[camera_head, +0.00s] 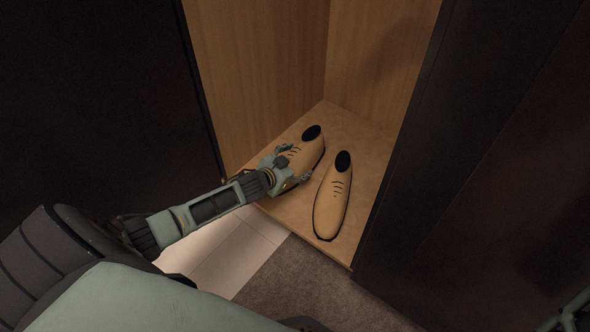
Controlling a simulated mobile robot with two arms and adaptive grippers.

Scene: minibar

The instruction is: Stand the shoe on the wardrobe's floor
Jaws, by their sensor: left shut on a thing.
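Two tan shoes with black openings show in the wardrobe. The left shoe (308,151) is in my left gripper (292,168), which is shut on it near its toe end and hides part of it. This shoe appears upright at the wardrobe's floor (362,127); I cannot tell whether its sole touches the floor. The right shoe (331,201) stands upright on the floor beside it, toe toward the front edge, with a small gap between the two. My right gripper cannot be made out; only a bit of my right arm shows at the bottom right corner.
Wooden side and back walls (262,70) enclose the wardrobe. A dark panel (440,150) bounds the opening on the right, and a dark surface (90,90) lies to the left. Pale tiles (232,257) and brown carpet (315,285) lie in front. Free wardrobe floor shows behind the right shoe.

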